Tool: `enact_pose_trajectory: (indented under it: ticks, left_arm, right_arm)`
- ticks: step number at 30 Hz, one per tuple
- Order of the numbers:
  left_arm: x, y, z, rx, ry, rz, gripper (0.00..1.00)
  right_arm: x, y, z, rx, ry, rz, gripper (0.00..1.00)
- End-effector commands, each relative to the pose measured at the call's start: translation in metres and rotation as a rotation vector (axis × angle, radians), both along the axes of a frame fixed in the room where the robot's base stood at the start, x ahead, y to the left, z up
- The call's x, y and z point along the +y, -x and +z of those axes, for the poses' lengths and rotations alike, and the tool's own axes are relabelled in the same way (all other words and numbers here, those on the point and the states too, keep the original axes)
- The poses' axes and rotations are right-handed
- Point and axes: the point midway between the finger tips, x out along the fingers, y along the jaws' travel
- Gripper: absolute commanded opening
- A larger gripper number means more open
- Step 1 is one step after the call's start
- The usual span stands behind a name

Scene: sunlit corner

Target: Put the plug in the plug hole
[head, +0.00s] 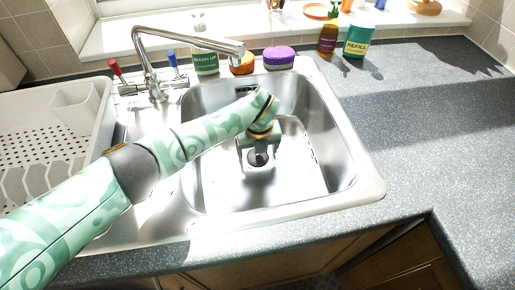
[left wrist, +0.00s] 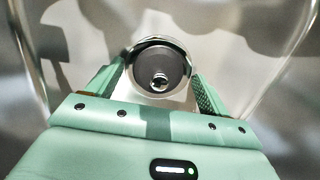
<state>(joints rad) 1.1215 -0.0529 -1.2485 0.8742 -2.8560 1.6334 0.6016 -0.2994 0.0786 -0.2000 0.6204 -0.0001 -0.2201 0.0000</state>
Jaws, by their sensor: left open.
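A dark round plug (left wrist: 160,67) with a small shiny knob at its middle shows in the left wrist view, with a bright metal ring around it. It looks set in the plug hole's ring (left wrist: 182,47), though I cannot tell how deep or level it sits. In the head view the plug (head: 258,159) is a dark disc on the sink floor. My left gripper (head: 258,153) points down into the sink over it. Its fingers (left wrist: 160,88) are open, one on each side of the plug, with nothing visibly gripped. My right gripper is in neither view.
The steel sink (head: 345,197) has raised walls around my left gripper. The tap (head: 190,40) arches over its back left. A white dish rack (head: 30,130) stands left. Bottles, an orange item and a purple sponge (head: 280,57) line the back. The right worktop (head: 430,130) is clear.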

Motion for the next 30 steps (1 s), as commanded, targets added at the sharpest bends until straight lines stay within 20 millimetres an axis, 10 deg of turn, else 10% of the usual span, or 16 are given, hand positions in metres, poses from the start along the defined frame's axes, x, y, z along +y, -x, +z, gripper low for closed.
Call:
enact_pose_trajectory:
  ticks: [12, 30]
  left_arm:
    - [-0.001, 0.009, 0.073, -0.006, 0.000, 0.000, 0.81]
    - [-0.002, 0.011, 0.072, 0.003, 0.004, 0.000, 0.81]
  right_arm:
    - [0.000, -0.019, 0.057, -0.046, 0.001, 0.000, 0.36]
    - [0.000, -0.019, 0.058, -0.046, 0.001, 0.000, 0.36]
